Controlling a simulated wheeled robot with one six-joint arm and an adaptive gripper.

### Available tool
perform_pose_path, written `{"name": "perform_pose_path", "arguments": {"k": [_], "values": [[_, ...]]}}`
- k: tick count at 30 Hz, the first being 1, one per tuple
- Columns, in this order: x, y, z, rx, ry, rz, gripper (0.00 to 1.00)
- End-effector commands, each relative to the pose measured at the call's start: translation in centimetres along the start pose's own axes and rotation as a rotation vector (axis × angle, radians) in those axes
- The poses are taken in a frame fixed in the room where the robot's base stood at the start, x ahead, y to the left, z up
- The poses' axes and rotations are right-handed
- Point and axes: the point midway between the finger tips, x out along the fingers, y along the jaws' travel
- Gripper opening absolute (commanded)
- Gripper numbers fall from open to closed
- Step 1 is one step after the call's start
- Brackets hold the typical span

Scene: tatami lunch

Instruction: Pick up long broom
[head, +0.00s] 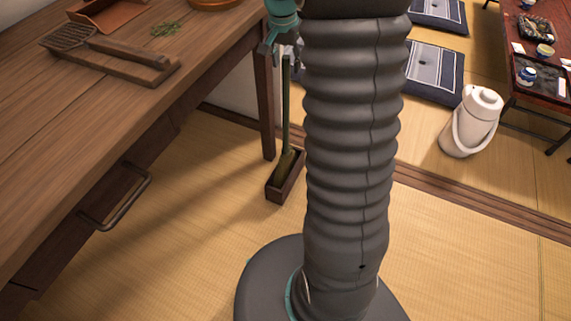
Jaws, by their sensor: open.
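The long broom (286,105) stands upright in the head view, with a thin dark green handle and its lower end in a small dark wooden box (274,193) on the tatami floor. My gripper (279,47) is at the top of the view, just left of my dark ribbed column. The upper end of the handle is hidden behind the gripper, and part of the gripper is hidden by my column.
A wooden table (110,110) fills the left, its leg (264,100) close beside the broom. A white jug (472,122) stands on the floor at right. Cushions (433,74) and a low dark table (545,88) are beyond. Open tatami lies in front.

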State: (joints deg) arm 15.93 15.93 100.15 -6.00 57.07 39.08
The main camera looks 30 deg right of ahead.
Motion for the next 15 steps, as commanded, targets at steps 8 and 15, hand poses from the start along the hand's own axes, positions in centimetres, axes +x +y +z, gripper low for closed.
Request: {"name": "perform_pose_path", "arguments": {"k": [8, 15], "values": [[3.3, 0.0, 0.3, 0.001, -0.001, 0.001, 0.51], [3.5, 0.0, 0.3, 0.001, 0.0, 0.001, 0.51]]}}
